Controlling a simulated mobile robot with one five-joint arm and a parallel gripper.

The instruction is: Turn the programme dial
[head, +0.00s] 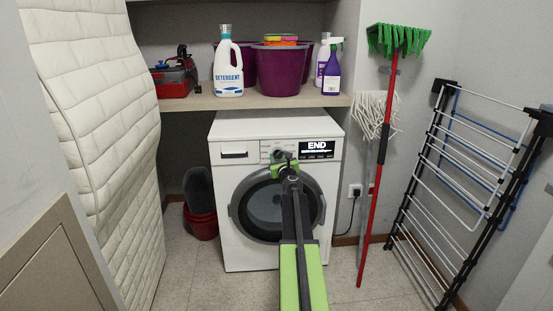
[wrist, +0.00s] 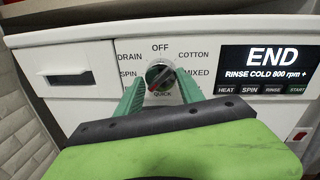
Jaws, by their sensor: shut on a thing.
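The white washing machine (head: 240,130) stands under the shelf. In the wrist view its programme dial (wrist: 160,76) is a round knob with a red mark running diagonally, from upper right to lower left. Labels around it read OFF, COTTON, MIXED, QUICK, SPIN and DRAIN; I cannot tell which end of the mark is the pointer. My gripper (wrist: 160,82) is shut on the dial, a green finger on each side. In the head view my gripper (head: 281,161) reaches the panel and mostly hides the dial.
The display (wrist: 272,60) reads END and RINSE COLD 800 rpm, with buttons below. The detergent drawer (wrist: 70,80) is left of the dial. A mattress (head: 95,130) leans left; a red-handled mop (head: 376,170) and a drying rack (head: 455,170) stand right. A shelf (head: 250,102) holds bottles and tubs.

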